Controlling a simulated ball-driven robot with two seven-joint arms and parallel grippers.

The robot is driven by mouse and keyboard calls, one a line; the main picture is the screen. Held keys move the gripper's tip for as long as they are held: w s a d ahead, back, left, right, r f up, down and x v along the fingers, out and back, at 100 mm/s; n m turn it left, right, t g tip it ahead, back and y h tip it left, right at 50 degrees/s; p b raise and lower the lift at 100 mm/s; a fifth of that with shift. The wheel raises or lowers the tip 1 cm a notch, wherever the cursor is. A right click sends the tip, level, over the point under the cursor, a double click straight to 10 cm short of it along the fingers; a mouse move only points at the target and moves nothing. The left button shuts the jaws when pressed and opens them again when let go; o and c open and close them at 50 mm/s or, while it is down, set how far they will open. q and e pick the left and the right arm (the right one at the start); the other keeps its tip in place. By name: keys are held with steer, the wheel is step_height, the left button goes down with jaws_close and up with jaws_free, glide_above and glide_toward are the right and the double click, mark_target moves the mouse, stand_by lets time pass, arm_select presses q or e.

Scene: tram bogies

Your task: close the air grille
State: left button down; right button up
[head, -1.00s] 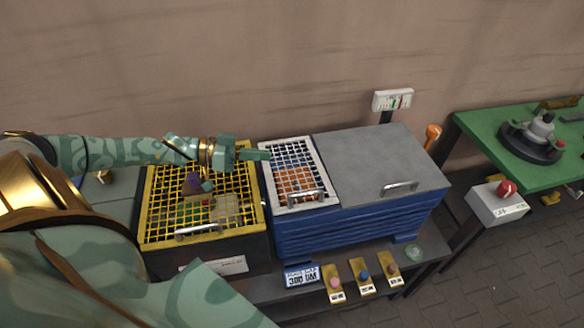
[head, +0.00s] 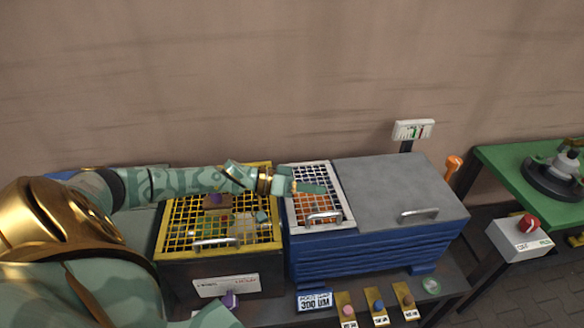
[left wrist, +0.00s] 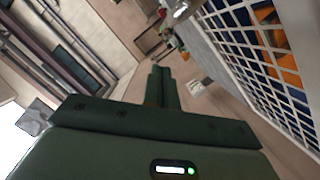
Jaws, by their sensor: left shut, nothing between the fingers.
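A white-framed grille (head: 343,205) with a metal handle (head: 324,217) lies on the left part of the blue ribbed box (head: 365,255). Orange and blue things show through its mesh. A yellow grille (head: 274,205) with its own handle covers the dark box to the left. I cannot tell from the pictures which one is the air grille. My right gripper is not in view.
A grey lid (head: 385,185) with a handle covers the right part of the blue box. Several knobs on yellow plates (head: 378,306) and a "300" label (head: 315,302) are in front. A green table (head: 505,170) and a red-button box (head: 520,238) stand at the right.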

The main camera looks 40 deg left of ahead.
mark_target(312, 224)
arm_select(q)
steer(key=shift+s+d+f, duration=0.45)
steer(key=shift+s+f, duration=0.05)
steer(key=shift+f, duration=0.25)
steer(key=shift+s+d+f, duration=0.4)
steer(key=shift+s+f, duration=0.05)
steer(key=shift+f, duration=0.25)
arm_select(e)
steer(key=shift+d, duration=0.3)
arm_select(q)
steer(key=f, duration=0.3)
steer(key=shift+s+d+f, duration=0.35)
steer(key=shift+d+f, duration=0.05)
steer(key=shift+s, duration=0.1)
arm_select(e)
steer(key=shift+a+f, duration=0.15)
arm_select(q)
steer(key=shift+f, duration=0.1)
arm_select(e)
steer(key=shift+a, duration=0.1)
